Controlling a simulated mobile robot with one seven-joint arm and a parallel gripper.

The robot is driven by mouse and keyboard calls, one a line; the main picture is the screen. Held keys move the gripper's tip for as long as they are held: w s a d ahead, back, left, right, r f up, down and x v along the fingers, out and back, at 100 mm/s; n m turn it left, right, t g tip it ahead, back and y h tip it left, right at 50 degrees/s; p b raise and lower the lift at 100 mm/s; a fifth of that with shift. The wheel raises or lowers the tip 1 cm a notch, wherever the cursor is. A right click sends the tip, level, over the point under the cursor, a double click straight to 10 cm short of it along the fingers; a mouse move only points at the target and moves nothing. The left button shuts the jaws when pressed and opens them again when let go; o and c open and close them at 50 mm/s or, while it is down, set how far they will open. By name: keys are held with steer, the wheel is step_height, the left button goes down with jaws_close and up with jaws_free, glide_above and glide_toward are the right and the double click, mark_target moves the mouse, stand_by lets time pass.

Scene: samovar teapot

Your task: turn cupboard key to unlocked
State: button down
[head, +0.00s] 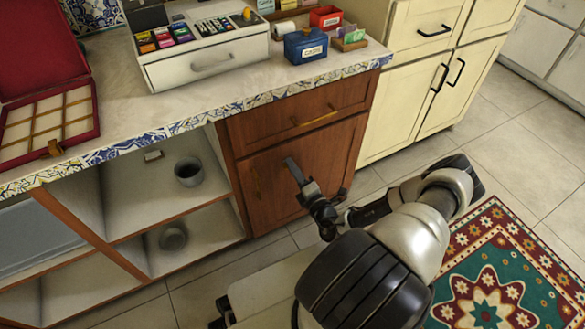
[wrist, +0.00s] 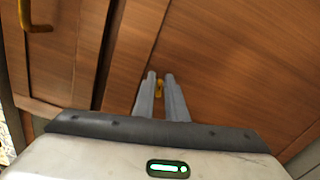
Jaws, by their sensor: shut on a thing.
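The cupboard door (head: 330,150) is reddish-brown wood and is closed, below a drawer of the same wood. My gripper (head: 289,161) reaches the door's face near its upper middle. In the wrist view my gripper (wrist: 161,82) has its two grey fingers close together at the wood. A small brass key (wrist: 160,90) shows between the fingertips, and they are shut on it. Most of the key is hidden by the fingers, so its turn angle cannot be told. The key cannot be made out in the head view.
Open shelves (head: 160,195) with a grey cup (head: 188,172) stand left of the door. The drawer has a brass handle (head: 318,119). The counter (head: 225,95) above holds a blue tin (head: 306,46) and a white drawer box (head: 205,55). Tiled floor and a patterned rug (head: 500,270) lie at right.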

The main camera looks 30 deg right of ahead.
steer(key=shift+f+m, duration=0.2)
steer(key=shift+m, duration=1)
steer(key=c, duration=1.9)
jaws_free()
steer(key=s+p, duration=0.1)
steer(key=s, duration=1)
steer(key=s+p, duration=0.1)
steer(key=s, duration=0.5)
steer(key=shift+s+d+p, duration=0.2)
steer(key=shift+d+p, duration=0.05)
steer(key=shift+p, duration=0.05)
